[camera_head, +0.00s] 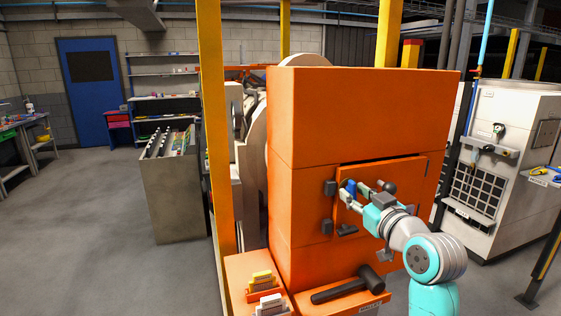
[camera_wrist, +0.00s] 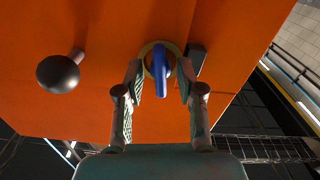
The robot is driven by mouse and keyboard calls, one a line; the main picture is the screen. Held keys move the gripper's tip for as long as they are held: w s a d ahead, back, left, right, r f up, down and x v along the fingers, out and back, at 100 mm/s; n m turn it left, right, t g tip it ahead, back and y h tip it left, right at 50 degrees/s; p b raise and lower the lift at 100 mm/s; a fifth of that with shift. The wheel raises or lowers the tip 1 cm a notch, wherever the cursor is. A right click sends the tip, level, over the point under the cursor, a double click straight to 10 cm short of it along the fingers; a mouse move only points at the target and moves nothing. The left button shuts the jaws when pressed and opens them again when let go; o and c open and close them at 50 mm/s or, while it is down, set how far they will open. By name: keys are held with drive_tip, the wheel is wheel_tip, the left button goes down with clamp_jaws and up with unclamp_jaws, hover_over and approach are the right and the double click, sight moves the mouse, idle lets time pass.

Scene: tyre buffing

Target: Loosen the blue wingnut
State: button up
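The blue wingnut (camera_wrist: 160,68) sits on a brass-coloured round base (camera_wrist: 149,50) on the orange machine's door. In the head view the wingnut (camera_head: 351,188) shows as a small blue piece at the door's left side. My gripper (camera_wrist: 157,72) is open, with one finger on each side of the wingnut. Gaps show between the fingers and the wingnut in the wrist view. In the head view my gripper (camera_head: 358,193) reaches the door from the right, and its fingers partly hide the wingnut.
A dark round knob (camera_wrist: 58,74) sticks out of the door left of my gripper. A dark block (camera_wrist: 197,55) is close to the right finger. Below the door, a black mallet (camera_head: 348,284) lies on an orange ledge. A yellow post (camera_head: 213,130) stands left of the machine.

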drive_tip(key=shift+v, duration=3)
drive_tip(key=v, duration=1.2)
drive_tip(key=s+a+f+m+h, duration=0.1)
drive_tip(key=s+f+m+h, duration=0.35)
drive_tip(key=f, duration=0.85)
drive_tip(key=s+a+f+m+h, duration=0.15)
drive_tip(key=s+f, duration=0.55)
drive_tip(key=f, duration=0.7)
drive_tip(key=s+a+f+g, duration=0.1)
drive_tip(key=s+f, duration=0.2)
drive_tip(key=s, duration=1.1)
drive_tip(key=s+a+f+g, duration=0.1)
drive_tip(key=s+f, duration=0.2)
drive_tip(key=s, duration=1.2)
drive_tip(key=shift+f, duration=0.4)
